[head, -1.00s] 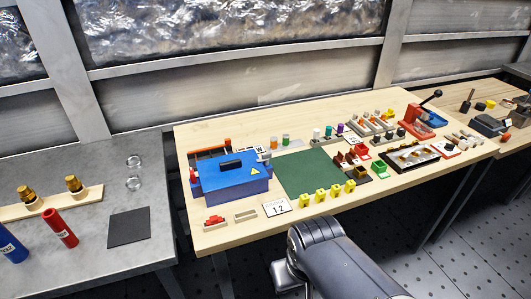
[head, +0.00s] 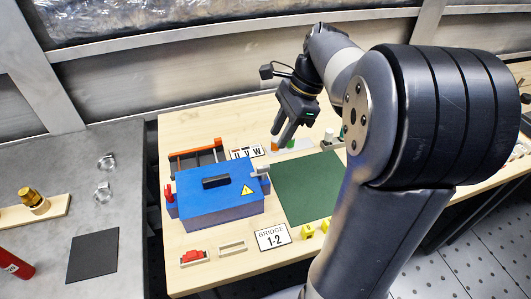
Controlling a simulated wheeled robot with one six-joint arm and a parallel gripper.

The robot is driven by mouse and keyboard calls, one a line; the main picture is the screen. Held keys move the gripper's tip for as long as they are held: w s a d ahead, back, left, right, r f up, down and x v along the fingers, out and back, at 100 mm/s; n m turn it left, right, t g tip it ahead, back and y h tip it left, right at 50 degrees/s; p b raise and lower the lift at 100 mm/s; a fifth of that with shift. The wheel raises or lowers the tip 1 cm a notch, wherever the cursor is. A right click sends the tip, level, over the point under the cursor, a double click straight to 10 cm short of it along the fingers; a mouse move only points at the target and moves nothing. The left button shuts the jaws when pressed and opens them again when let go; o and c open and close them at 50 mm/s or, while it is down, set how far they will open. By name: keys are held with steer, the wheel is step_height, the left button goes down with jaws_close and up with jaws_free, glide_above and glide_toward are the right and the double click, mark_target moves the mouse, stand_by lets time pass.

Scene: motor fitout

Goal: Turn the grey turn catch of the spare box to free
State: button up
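A blue box (head: 216,204) with a black handle and a yellow warning sticker stands on the wooden bench. A small grey piece (head: 260,170), which looks like the turn catch, sits at its upper right edge. A red piece (head: 169,193) is at its left end. My gripper (head: 281,142) hangs above the bench, behind and to the right of the grey piece, apart from it and pointing down. Its fingers look close together, but I cannot tell whether they are open or shut. No held thing can be made out.
A green mat (head: 306,193) lies right of the box. An orange-edged tray (head: 195,156) and U V W labels (head: 247,152) are behind it. A 1-2 sign (head: 272,237), a red part (head: 194,255) and yellow blocks (head: 307,231) lie in front.

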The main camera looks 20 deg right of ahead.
mark_target(263, 166)
steer(key=x, duration=1)
steer(key=shift+s+b, duration=0.1)
steer(key=shift+b, duration=0.3)
steer(key=shift+c, duration=0.5)
jaws_close()
